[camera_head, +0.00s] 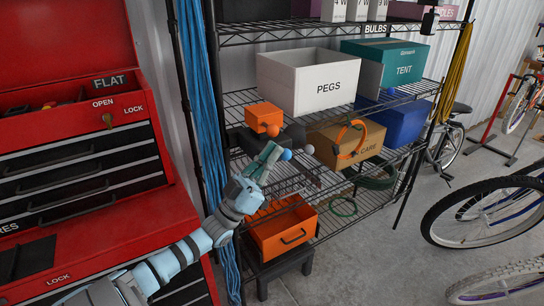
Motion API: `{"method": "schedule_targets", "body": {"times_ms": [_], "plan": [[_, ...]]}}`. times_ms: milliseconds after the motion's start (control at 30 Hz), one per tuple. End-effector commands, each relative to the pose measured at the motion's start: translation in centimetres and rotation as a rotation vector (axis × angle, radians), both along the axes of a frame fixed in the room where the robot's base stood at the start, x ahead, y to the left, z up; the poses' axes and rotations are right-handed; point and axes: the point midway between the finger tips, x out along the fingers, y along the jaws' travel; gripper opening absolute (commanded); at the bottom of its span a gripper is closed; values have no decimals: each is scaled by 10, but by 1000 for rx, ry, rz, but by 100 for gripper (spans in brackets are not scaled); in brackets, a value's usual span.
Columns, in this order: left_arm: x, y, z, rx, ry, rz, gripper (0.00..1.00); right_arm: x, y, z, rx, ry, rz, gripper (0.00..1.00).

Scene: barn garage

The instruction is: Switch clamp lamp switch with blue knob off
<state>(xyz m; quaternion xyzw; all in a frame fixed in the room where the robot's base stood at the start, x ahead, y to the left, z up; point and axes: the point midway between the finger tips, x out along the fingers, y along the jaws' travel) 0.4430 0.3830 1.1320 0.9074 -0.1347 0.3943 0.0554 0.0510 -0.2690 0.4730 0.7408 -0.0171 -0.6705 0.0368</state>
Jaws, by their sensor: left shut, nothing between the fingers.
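A small blue knob (286,154) shows on the middle level of the wire shelf rack, in front of a dark grey block. A paler grey-blue knob (309,149) is just right of it, and an orange knob (272,131) sits above, by an orange block (264,113). My left gripper (273,152) is shut and empty, its fingertips just left of the blue knob; I cannot tell whether they touch it. The gripper hides what lies behind it. No lamp or its light can be made out clearly. My right gripper is not in view.
A white PEGS box (305,82), a teal TENT box (386,64) and a cardboard box (343,142) stand on the rack. An orange drawer bin (284,229) is below. A red tool chest (85,225) is left, bicycles (490,213) right. Blue rope hangs beside the rack.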

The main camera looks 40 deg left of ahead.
Motion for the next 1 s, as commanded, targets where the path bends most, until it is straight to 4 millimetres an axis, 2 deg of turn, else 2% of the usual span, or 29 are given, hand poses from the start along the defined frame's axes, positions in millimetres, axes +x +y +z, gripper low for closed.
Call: {"method": "schedule_targets", "body": {"times_ms": [767,1000], "plan": [[-1,-4,-8,136,-41,0,0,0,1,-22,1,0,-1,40],[-2,-7,-16,238,-72,1,0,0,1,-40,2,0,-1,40]]}}
